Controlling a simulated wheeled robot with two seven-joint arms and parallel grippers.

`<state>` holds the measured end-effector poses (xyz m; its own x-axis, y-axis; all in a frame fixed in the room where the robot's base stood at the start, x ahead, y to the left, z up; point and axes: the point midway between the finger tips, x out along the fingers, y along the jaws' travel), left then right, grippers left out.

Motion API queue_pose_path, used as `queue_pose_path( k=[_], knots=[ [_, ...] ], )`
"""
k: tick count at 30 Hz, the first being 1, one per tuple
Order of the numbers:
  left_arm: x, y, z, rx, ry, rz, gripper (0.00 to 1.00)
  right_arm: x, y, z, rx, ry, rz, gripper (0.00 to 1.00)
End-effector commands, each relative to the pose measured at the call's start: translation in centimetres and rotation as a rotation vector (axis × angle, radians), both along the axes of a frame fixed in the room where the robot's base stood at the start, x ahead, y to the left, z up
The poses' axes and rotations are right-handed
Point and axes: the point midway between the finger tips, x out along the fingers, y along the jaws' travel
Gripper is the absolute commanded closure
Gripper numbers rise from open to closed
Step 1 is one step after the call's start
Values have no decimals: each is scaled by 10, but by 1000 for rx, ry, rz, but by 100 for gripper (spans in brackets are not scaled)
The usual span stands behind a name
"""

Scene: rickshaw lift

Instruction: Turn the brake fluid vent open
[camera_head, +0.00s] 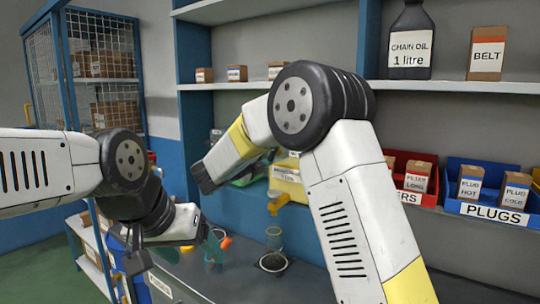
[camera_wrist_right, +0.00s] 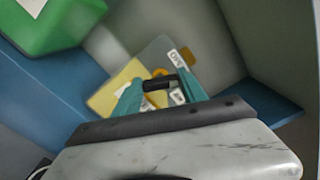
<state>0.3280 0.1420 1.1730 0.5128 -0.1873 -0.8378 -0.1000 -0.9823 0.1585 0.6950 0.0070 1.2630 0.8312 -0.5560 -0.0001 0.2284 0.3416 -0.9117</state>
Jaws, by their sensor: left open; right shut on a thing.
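A yellow container (camera_head: 284,184) stands on the back shelf, its label partly covered by my right arm. A yellow tap (camera_head: 278,204) sticks out at its lower front. In the right wrist view, its yellow body (camera_wrist_right: 113,90) lies behind my teal fingers. My right gripper (camera_wrist_right: 160,86) is shut on a small black bar-shaped part, apparently the vent (camera_wrist_right: 157,84). Whether this part has turned cannot be told. My left gripper (camera_head: 215,247) is open, low over the bench, left of the tap and apart from it.
A clear cup (camera_head: 274,238) and a dark round piece (camera_head: 272,262) are on the grey bench. A green container (camera_wrist_right: 52,22) is close beside my right wrist. Red and blue bins (camera_head: 497,213) stand on the right.

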Motion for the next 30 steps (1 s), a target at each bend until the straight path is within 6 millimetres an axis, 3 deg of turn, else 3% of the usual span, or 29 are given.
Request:
queue_pose_path(
  k=[15,30],
  knots=[
    [0,0,0,0,0,0,26,0,2,-1,-299,199,3,91],
    [0,0,0,0,0,0,26,0,2,-2,-367,245,4,91]
  ],
)
